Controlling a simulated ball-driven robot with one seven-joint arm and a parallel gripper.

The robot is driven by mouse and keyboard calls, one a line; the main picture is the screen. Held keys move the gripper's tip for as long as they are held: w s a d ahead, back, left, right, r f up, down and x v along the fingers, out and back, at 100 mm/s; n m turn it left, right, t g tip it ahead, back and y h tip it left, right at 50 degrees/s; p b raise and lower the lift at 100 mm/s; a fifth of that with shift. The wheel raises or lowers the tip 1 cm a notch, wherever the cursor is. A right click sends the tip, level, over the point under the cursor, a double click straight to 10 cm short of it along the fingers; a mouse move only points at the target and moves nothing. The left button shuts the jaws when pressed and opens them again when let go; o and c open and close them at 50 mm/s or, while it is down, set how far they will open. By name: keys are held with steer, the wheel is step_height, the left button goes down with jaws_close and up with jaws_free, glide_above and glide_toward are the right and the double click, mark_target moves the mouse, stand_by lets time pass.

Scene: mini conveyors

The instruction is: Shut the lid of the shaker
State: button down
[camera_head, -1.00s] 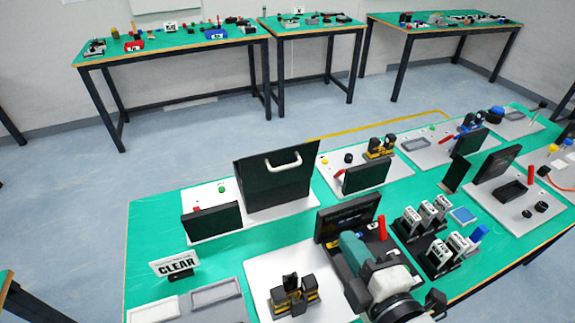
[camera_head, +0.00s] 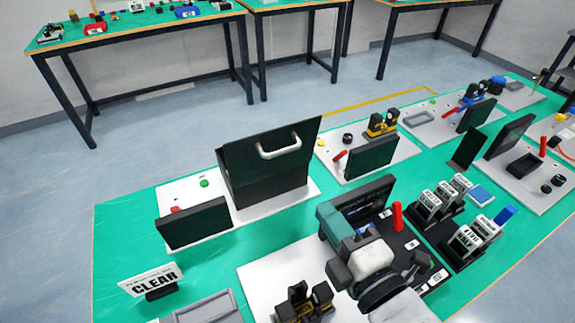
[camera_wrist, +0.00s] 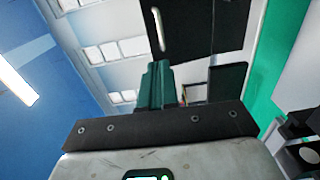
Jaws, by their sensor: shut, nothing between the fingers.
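The shaker is a black box (camera_head: 270,192) on a white base plate. Its black lid (camera_head: 245,152), with a white handle (camera_head: 280,148), stands raised and tilted above the box. In the wrist view the dark lid (camera_wrist: 200,22) and the pale handle (camera_wrist: 157,30) show at the top, beyond the fingers. My gripper (camera_head: 332,215), with teal fingers, is to the right of and nearer than the shaker, apart from it. The fingers also show in the wrist view (camera_wrist: 157,82), shut together and empty. The inside of the box is hidden.
A dark screen (camera_head: 193,223) stands in front of the shaker, by a red and a green button (camera_head: 204,183). A "CLEAR" sign (camera_head: 152,282) stands at front left.

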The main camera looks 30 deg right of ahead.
mark_target(284, 152)
steer(key=w+p, duration=0.2)
steer(key=w, duration=1.2)
steer(key=shift+d+f, duration=0.1)
steer(key=shift+f, duration=0.05)
steer(key=shift+w+p, duration=0.1)
steer(key=shift+p, duration=0.3)
